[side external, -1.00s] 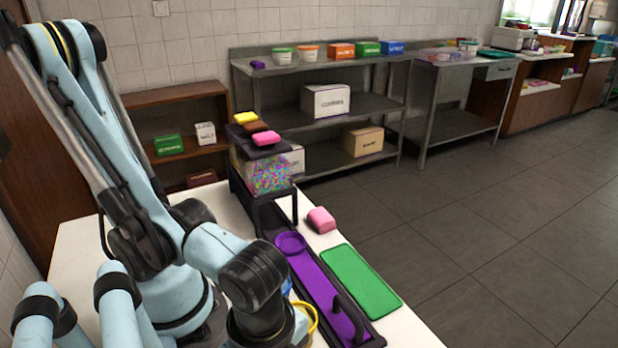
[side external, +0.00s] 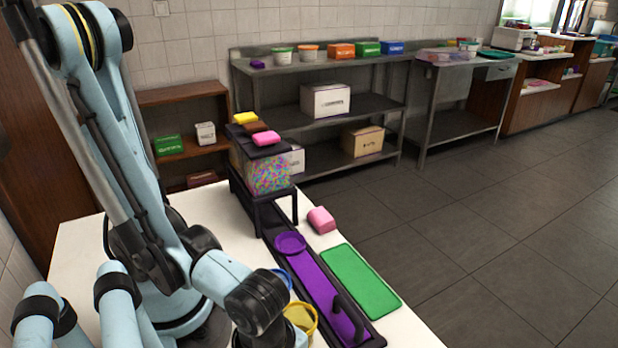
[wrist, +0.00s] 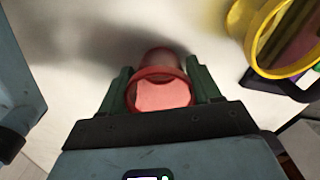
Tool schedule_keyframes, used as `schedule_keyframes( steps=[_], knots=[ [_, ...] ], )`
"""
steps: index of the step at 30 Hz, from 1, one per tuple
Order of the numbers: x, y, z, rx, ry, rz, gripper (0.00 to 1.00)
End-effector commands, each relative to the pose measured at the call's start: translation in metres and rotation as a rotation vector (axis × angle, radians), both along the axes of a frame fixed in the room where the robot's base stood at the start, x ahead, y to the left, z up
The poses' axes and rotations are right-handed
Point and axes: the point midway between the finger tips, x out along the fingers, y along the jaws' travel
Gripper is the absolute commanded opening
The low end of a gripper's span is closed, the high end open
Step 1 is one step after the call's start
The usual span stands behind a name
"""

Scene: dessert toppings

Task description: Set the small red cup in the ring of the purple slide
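The small red cup (wrist: 160,73) shows in the wrist view between the two green fingers of my gripper (wrist: 160,88). Its round rim faces the camera, close to the palm, and pinkish contents or inside show within it. One finger lies close along each side of the cup; I cannot tell whether they press on it. In the side view my arm hides the red cup and the fingertips. The purple slide (side external: 319,285) lies in a dark track right of my arm, with its empty-looking ring (side external: 290,243) at the far end and a black handle (side external: 349,316) near the front.
A yellow cup (side external: 302,317) stands beside my wrist and also shows in the wrist view (wrist: 254,40). A blue cup (side external: 279,283) is behind it. A clear dispenser of colourful bits (side external: 269,177) stands over the track's far end. A green tray (side external: 360,279) and a pink block (side external: 321,220) lie to the right.

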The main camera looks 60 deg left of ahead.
Motion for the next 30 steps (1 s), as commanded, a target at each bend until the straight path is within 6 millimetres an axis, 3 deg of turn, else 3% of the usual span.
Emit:
schedule_keyframes(
  steps=[1,5,17,30],
  knots=[
    [0.0,0.0,0.0,-0.001,0.0,0.0,0.7],
    [0.0,0.0,0.0,0.0,0.0,0.0,0.88],
    [0.0,0.0,0.002,0.0,0.0,0.0,0.88],
    [0.0,0.0,0.03,0.0,0.0,0.0,0.88]
  ],
)
